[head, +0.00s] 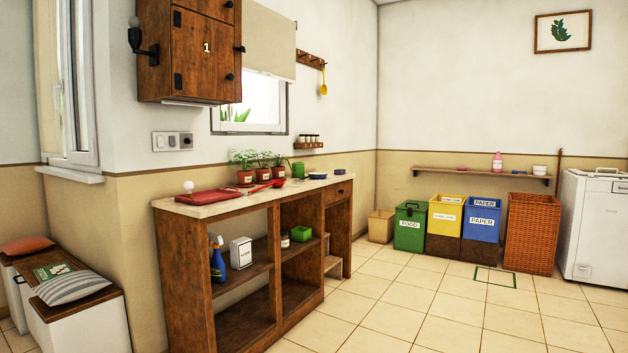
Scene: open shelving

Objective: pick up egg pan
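A small red item with a long handle (264,187), which looks like a pan, lies on the pale countertop (238,197) of the wooden open shelving unit. It is too small to tell for sure whether it is the egg pan. A flat red tray or board (208,197) lies to its left on the same top, nearer the front end, with a small white round object (189,186) by it. Neither of my grippers is in view.
Potted plants (245,178) stand along the counter's wall side. The shelves below hold a blue spray bottle (217,262), a white box (241,252) and a green container (301,233). A bench (75,318) stands at left. The tiled floor (390,310) is clear right of the unit.

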